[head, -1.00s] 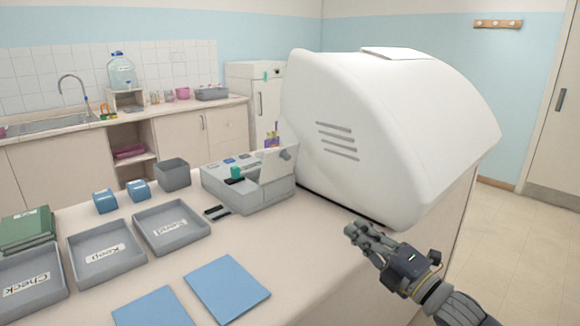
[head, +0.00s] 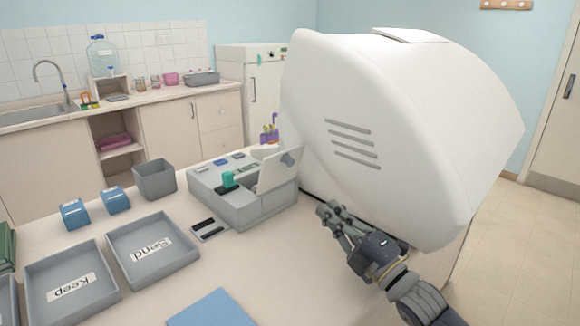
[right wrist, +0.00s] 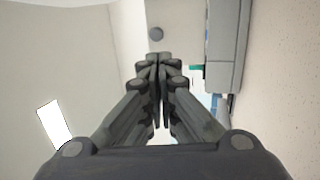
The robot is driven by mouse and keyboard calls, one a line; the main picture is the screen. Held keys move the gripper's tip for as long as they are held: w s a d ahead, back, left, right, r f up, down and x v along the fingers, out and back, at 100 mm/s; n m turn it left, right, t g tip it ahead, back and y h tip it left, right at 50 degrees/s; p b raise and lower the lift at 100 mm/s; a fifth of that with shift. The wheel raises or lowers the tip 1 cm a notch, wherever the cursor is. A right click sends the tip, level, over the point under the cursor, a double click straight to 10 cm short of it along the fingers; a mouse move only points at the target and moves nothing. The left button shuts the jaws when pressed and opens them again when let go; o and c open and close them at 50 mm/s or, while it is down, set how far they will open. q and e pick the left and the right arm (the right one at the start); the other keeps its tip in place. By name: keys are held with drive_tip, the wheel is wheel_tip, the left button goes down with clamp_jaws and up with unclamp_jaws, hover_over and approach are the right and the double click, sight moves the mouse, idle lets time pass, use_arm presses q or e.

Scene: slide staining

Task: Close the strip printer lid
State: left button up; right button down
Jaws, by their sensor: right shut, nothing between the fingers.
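The strip printer (head: 235,205) is a grey box on the table, left of the big white machine. Its pale lid (head: 279,170) stands raised at the printer's right side, with a round grey knob near its top corner. In the right wrist view the printer's grey body (right wrist: 228,50) shows at the upper right, and the lid (right wrist: 172,22) appears to be the pale panel with a knob. My right gripper (head: 326,212) is shut and empty, in front of the white machine and right of the printer, apart from the lid. My left gripper is not in view.
The large white machine (head: 410,120) stands close behind my right gripper. Trays marked Send (head: 190,262) and Keep (head: 112,300), a grey bin (head: 155,180) and a blue folder (head: 212,310) are on the table.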

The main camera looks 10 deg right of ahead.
drive_tip(key=b, duration=0.1)
approach(281, 159)
drive_tip(key=w+a, duration=0.2)
drive_tip(key=w, duration=0.1)
drive_tip(key=shift+w+r, duration=0.45)
drive_tip(key=shift+r, duration=0.05)
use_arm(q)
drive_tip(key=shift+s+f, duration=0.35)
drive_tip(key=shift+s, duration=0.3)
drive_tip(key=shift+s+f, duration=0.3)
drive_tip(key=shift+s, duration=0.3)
use_arm(e)
drive_tip(key=shift+a, duration=0.1)
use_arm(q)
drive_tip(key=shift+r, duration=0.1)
use_arm(e)
drive_tip(key=shift+r, duration=0.1)
